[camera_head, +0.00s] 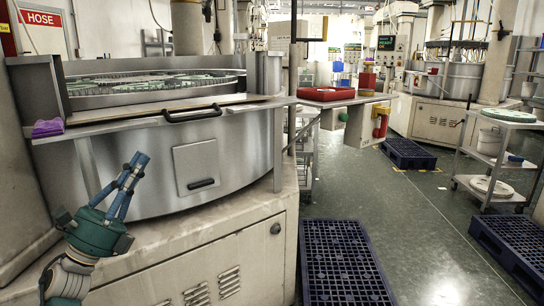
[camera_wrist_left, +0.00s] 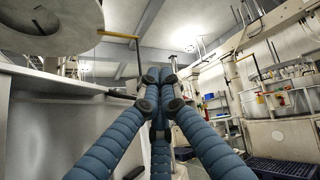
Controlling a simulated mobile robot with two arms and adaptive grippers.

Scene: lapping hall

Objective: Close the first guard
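The nearest lapping machine has a curved steel front guard (camera_head: 150,160) with a black bar handle (camera_head: 193,113) on its upper edge. Above that edge the machine is open, and green-topped discs (camera_head: 150,82) show inside. My left gripper (camera_head: 138,160) has blue ribbed fingers and is in front of the guard, lower left of the handle. It holds nothing that I can see. In the left wrist view its fingertips (camera_wrist_left: 159,77) come together. Whether they touch the guard cannot be told. My right gripper is not in view.
A purple cloth (camera_head: 47,128) lies on the machine's left ledge. A hatch (camera_head: 196,163) with a second black handle is on the front. Dark blue pallets (camera_head: 342,262) lie on the floor at the right. A cart (camera_head: 492,160) stands farther right.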

